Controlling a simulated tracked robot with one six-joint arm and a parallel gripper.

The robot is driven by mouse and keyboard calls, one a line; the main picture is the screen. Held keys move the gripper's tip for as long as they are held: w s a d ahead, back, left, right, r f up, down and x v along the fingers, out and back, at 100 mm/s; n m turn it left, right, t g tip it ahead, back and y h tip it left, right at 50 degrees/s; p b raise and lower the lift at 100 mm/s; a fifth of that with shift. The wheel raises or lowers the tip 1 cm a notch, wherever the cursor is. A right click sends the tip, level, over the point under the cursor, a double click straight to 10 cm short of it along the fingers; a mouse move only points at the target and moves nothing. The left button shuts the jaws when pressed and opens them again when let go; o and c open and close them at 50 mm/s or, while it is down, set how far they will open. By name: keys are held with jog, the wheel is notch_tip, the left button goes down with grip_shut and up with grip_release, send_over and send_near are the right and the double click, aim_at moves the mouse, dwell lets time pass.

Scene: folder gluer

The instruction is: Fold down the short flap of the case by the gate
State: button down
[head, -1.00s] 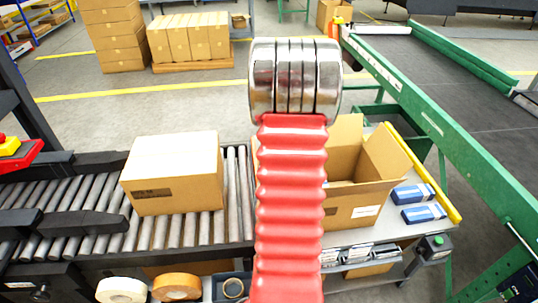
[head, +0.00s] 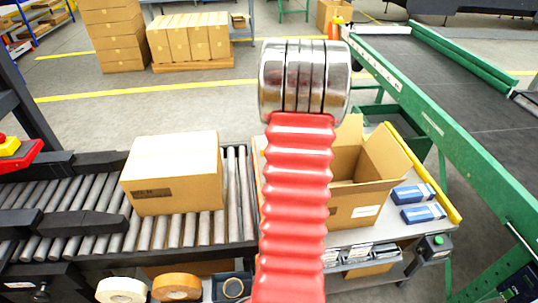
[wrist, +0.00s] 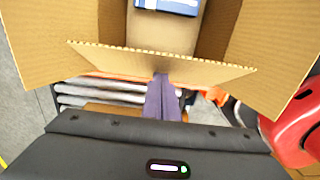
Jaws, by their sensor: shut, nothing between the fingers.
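The open case (head: 350,205) stands on the bench at the right in the head view, partly hidden by my red arm, with flaps standing up. In the wrist view, its short flap (wrist: 165,62) crosses the picture in front of my gripper, with side flaps spread left and right. A blue-and-white box (wrist: 168,5) lies inside the case. My gripper (wrist: 161,80) has its purple fingers together, with nothing between them. The fingertips are at the lower edge of the short flap; I cannot tell whether they touch it. My gripper is hidden in the head view.
A closed carton (head: 172,175) sits on the roller conveyor (head: 238,190) left of my arm. Blue boxes (head: 424,213) lie on the bench right of the case, near its yellow edge bar (head: 430,178). A green-framed belt (head: 470,90) runs at the right. Tape rolls (head: 176,287) are in front.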

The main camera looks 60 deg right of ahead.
jog(key=shift+s+d+f, duration=0.45)
jog(key=shift+s+d, duration=0.3)
jog(key=shift+s, duration=0.1)
jog(key=shift+s+d+f, duration=0.65)
jog(key=shift+s+f, duration=0.15)
jog(key=shift+f, duration=0.05)
jog(key=shift+s+d+f, duration=0.25)
jog(key=shift+f, duration=0.2)
jog(key=shift+s+d+f, duration=0.2)
jog(key=shift+s+f, duration=0.05)
jog(key=shift+f, duration=0.2)
